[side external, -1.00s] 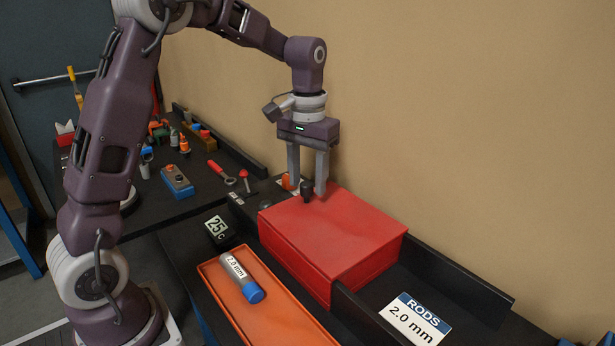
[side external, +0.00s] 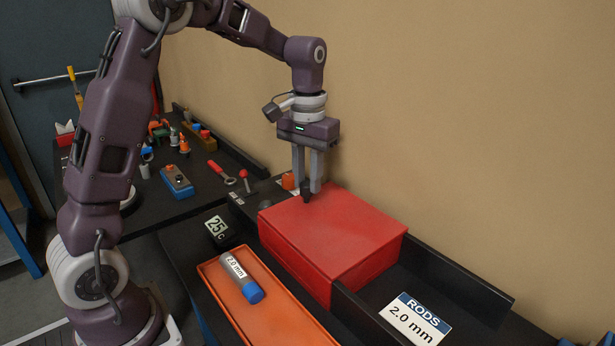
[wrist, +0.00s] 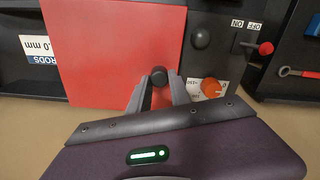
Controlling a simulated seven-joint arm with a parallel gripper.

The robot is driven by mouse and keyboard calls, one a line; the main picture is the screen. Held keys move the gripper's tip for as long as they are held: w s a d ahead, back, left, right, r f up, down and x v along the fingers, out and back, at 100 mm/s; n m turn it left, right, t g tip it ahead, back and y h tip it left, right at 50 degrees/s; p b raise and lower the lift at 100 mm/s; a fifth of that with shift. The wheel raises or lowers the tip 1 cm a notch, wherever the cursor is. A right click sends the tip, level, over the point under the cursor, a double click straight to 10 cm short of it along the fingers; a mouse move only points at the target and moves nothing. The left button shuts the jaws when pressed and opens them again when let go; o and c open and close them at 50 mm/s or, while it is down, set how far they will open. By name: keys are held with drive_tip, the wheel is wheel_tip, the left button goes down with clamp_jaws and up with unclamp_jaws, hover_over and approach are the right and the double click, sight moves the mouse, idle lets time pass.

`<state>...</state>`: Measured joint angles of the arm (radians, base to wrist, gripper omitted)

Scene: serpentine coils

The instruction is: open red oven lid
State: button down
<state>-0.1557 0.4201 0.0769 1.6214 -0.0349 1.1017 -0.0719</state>
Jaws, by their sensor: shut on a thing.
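The red oven lid (side external: 340,228) is the flat top of the red box, and it lies closed. A small black knob (side external: 306,196) stands near its back left edge; it also shows in the wrist view (wrist: 159,76). My gripper (side external: 308,190) points straight down over that edge. Its two fingers are shut on the black knob, one on each side, as the wrist view also shows (wrist: 160,85). The lid's red top fills the left middle of the wrist view (wrist: 110,45).
An orange tray (side external: 215,284) with a grey, blue-capped 2.0 mm cylinder (side external: 242,274) lies in front. A black trough labelled RODS 2.0 mm (side external: 480,292) is at the right. A panel with an orange knob (wrist: 211,88) and a red-tipped switch (wrist: 265,48) adjoins the box. The wall is close behind.

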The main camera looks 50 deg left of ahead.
idle(0.7)
drive_tip(key=d, duration=1.9)
drive_tip(key=shift+d, duration=0.25)
drive_tip(key=c, duration=1.2)
unclamp_jaws()
